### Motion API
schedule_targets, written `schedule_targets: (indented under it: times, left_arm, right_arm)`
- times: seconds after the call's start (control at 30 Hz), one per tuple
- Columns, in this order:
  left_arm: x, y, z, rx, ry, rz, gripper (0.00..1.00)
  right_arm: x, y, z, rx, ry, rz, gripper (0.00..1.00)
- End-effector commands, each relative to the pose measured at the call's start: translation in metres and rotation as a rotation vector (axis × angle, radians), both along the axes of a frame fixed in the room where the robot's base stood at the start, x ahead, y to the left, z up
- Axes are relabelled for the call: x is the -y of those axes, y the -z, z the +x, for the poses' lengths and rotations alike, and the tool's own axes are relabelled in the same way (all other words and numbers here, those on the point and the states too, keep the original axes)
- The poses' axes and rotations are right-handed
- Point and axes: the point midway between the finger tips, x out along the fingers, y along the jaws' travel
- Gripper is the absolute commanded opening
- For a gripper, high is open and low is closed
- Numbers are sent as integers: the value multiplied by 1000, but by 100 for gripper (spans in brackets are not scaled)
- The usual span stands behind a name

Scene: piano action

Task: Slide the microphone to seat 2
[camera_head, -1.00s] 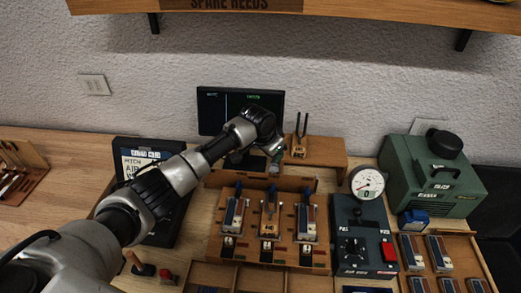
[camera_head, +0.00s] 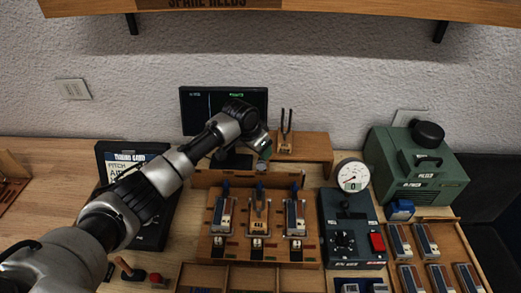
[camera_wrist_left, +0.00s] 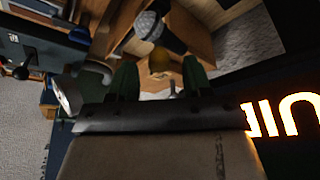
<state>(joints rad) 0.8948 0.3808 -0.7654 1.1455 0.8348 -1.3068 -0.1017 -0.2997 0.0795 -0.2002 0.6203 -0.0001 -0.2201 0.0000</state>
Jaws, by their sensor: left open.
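A grey mesh-headed microphone (camera_wrist_left: 148,25) shows at the top of the left wrist view, just beyond the fingers and apart from them. In the head view it is small and partly hidden by my left gripper (camera_head: 264,151), which hangs above the wooden back rail (camera_head: 225,179). My left gripper, with green fingers (camera_wrist_left: 160,80) in the wrist view, is open with nothing between the fingers. A wooden fixture (camera_head: 258,248) in front of the rail holds three seats side by side, with blue-topped parts; their numbers are not readable. My right gripper is not in view.
A dark monitor (camera_head: 195,105) stands behind the arm. A tuning fork (camera_head: 286,122) stands on a wooden box (camera_head: 315,146) to the right. A dial gauge (camera_head: 350,174), a control box (camera_head: 340,260) and a green machine (camera_head: 420,170) fill the right side.

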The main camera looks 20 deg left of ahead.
Motion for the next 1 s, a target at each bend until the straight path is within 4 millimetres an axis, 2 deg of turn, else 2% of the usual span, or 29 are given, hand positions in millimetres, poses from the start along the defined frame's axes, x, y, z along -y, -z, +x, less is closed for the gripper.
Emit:
schedule_targets:
  times: [0.3,0.5,0.67,1.0]
  left_arm:
    - [-13,-57,-20,6,1,0,49]
    - [-18,-82,-29,4,0,0,49]
    - [-19,-90,-31,2,0,0,49]
    - [-19,-90,-31,1,0,0,49]
  right_arm:
    - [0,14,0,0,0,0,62]
    - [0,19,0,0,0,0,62]
    - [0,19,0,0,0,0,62]
    - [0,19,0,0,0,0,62]
